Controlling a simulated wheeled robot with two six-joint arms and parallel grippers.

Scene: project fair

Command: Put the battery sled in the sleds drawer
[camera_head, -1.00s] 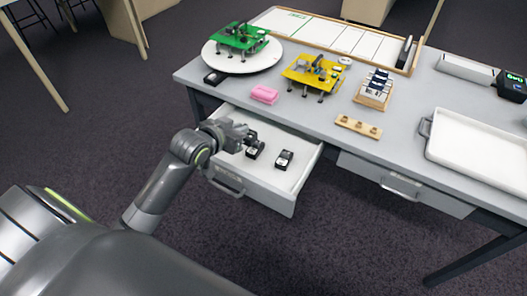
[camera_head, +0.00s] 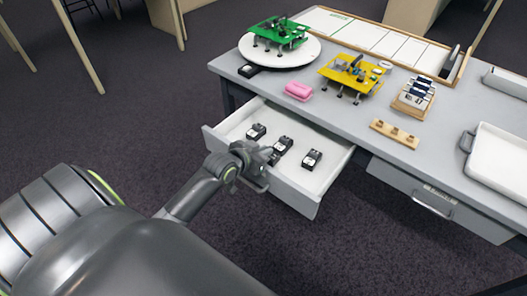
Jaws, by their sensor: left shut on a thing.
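My left gripper (camera_head: 264,165) is over the near left part of an open drawer (camera_head: 318,195) under the desk. It is shut on a small dark block, taken to be the battery sled (camera_head: 274,158), mostly hidden by the fingers. Three similar black sleds with pale labels lie on the drawer's white floor: one at the back left (camera_head: 257,131), one in the middle (camera_head: 284,144), one to the right (camera_head: 312,158). I cannot tell whether the held block touches the drawer floor. The drawer label is hidden by my arm. My right gripper is not in view.
Another black block (camera_head: 249,71) lies on the desk beside the round white plate (camera_head: 300,53). A pink block (camera_head: 298,90), a yellow board (camera_head: 352,75) and a wooden peg strip (camera_head: 394,134) are nearby. A closed drawer (camera_head: 435,200) is right of the open one.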

